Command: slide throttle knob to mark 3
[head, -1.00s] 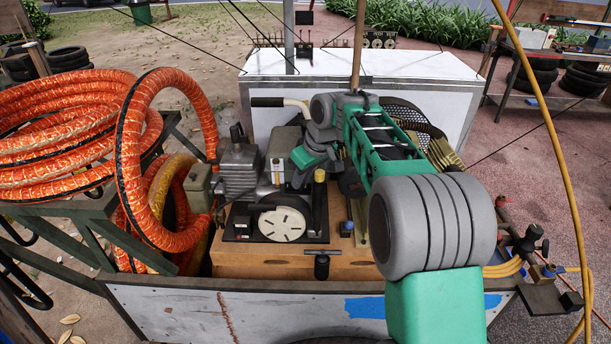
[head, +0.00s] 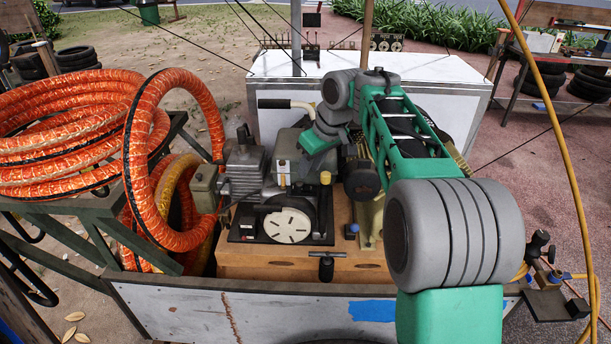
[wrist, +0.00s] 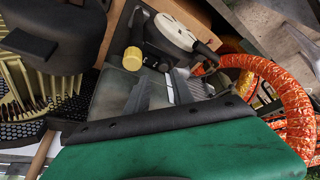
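A small yellow knob (head: 325,178) stands upright beside the engine block; it also shows in the wrist view (wrist: 132,58). It may be the throttle knob, but I cannot confirm this, and no numbered marks are readable. My gripper (head: 318,141) hangs above and slightly left of the yellow knob, apparently apart from it. In the wrist view my green hand, with its black edge, fills the bottom. A white slotted disc (head: 288,226) lies in front of the knob.
Orange hose (head: 160,160) coils fill the left side. A black T-handle (head: 326,266) and a blue knob (head: 352,230) are on the brown box (head: 255,262) in front. The cart's front wall (head: 180,305) edges the near side. A white cabinet (head: 455,95) stands behind.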

